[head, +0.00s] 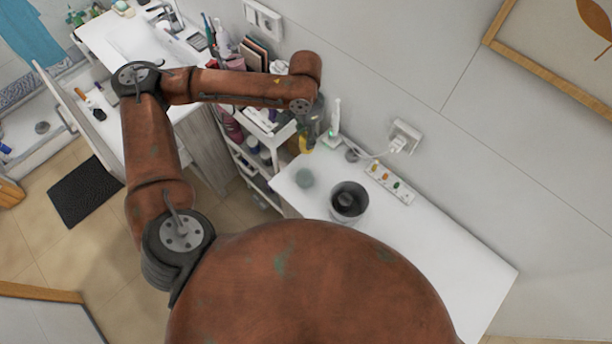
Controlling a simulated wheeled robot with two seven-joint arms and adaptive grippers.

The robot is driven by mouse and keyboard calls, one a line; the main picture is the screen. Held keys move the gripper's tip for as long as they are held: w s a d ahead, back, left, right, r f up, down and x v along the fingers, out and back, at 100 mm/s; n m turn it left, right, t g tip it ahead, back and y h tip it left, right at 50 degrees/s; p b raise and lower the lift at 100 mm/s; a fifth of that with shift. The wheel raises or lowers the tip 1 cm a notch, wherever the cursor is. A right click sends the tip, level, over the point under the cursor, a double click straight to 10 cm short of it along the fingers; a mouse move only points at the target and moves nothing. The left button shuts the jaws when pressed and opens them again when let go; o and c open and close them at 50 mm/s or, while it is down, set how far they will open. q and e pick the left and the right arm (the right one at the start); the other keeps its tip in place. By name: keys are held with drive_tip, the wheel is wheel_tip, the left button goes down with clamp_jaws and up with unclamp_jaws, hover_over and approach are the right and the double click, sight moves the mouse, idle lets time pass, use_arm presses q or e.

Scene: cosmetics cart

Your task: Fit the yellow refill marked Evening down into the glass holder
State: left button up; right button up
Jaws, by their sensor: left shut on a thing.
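My left gripper (306,128) reaches in over the left part of the white counter and points down. It is shut on the yellow refill (304,144), which shows small below the fingers. Any marking on the refill is too small to read. My right gripper is not in view.
A white strip with coloured spots (389,184) lies along the wall. A white upright device (335,122) stands behind. A loaded cart (257,165) is at the left. The counter's right part (455,250) is clear.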

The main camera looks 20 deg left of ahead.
use_arm(q)
drive_tip(key=s+a+m+p, duration=0.3)
drive_tip(key=s+m, duration=0.2)
drive_tip(key=m, duration=0.8)
drive_tip(key=s+a+m+p, duration=0.3)
drive_tip(key=s+a+m, duration=0.15)
drive_tip(key=m, duration=0.75)
use_arm(e)
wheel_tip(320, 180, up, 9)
drive_tip(key=p, duration=0.2)
use_arm(q)
drive_tip(key=m+b, duration=0.5)
drive_tip(key=m, duration=0.5)
hover_over(304, 180)
wheel_tip(304, 180, down, 10)
wheel_tip(304, 180, down, 3)
drive_tip(key=shift+d+f+p, duration=0.1)
drive_tip(key=shift+p, duration=0.35)
drive_tip(key=shift+c, duration=0.6)
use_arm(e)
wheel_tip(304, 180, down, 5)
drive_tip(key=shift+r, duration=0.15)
